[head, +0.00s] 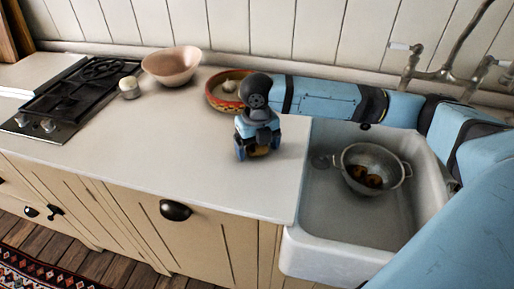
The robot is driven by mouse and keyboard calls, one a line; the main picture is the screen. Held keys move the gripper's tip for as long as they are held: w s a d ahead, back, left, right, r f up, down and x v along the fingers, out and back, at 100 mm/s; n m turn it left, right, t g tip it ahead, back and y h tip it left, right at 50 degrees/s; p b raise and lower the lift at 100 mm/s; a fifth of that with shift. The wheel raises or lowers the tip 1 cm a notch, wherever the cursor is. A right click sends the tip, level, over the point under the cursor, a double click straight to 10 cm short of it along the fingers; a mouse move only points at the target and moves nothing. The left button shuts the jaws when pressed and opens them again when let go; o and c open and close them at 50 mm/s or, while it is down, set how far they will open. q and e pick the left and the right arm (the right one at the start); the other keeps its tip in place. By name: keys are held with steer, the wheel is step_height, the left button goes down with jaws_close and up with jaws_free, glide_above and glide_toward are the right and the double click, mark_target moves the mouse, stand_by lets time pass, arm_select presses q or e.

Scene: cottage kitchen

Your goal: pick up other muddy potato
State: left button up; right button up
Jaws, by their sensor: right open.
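My right gripper (257,152) points down at the white counter, left of the sink. Its jaws are open, with one finger on each side of a brown, potato-like lump (259,150). The lump is mostly hidden by the gripper, and I cannot tell whether the fingers touch it. A metal colander (352,157) stands in the sink with brown potatoes (367,178) at its bottom. My left gripper is not in view.
The white sink (335,244) is at the right, below a metal tap (440,73). A patterned red bowl (216,101) with a pale bulb stands behind my gripper. A pink bowl (172,65), a small pale-topped jar (130,88) and a black hob (75,95) are left. The front counter (150,150) is clear.

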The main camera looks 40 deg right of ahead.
steer(key=c, duration=1)
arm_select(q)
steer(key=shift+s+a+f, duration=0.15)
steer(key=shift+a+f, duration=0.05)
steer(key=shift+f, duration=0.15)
arm_select(e)
steer(key=shift+r, duration=0.1)
